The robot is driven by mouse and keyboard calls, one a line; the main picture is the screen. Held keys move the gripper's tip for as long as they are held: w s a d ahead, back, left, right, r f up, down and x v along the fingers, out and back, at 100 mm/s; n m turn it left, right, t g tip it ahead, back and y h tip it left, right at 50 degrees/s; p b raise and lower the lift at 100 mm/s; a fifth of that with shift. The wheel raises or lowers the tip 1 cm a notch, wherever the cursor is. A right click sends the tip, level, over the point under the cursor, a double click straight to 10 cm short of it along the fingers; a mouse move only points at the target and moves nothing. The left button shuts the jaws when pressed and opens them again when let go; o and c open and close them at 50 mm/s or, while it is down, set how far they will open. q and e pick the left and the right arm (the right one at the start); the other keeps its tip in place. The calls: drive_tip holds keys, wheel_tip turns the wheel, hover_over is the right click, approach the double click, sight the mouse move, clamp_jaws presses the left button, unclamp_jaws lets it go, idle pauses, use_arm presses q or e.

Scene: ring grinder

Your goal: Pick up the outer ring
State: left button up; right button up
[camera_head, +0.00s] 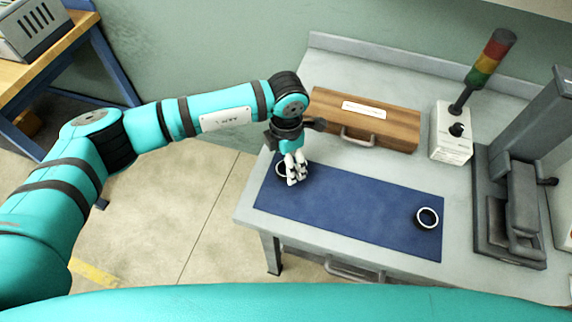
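A blue mat (350,210) lies on the grey workbench. A dark ring (427,218) with a pale rim lies at the mat's right end. Another ring (280,169) shows as a dark and pale curve at the mat's left end, partly hidden by my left gripper (296,177). I cannot tell from its look which one is the outer ring. My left gripper points down right at the left ring, its pale fingers close to or over it. Whether the fingers grip the ring cannot be made out. My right gripper is not in view.
A wooden case (380,120) with a handle lies behind the mat. A signal tower (491,57) stands on a white control box (451,133). A dark grey machine (515,200) stands at the right. The middle of the mat is clear.

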use_arm(q)
drive_tip(key=shift+f, duration=1.3)
drive_tip(key=c, duration=1.4)
drive_tip(key=shift+o, duration=0.2)
drive_tip(key=shift+r, duration=0.15)
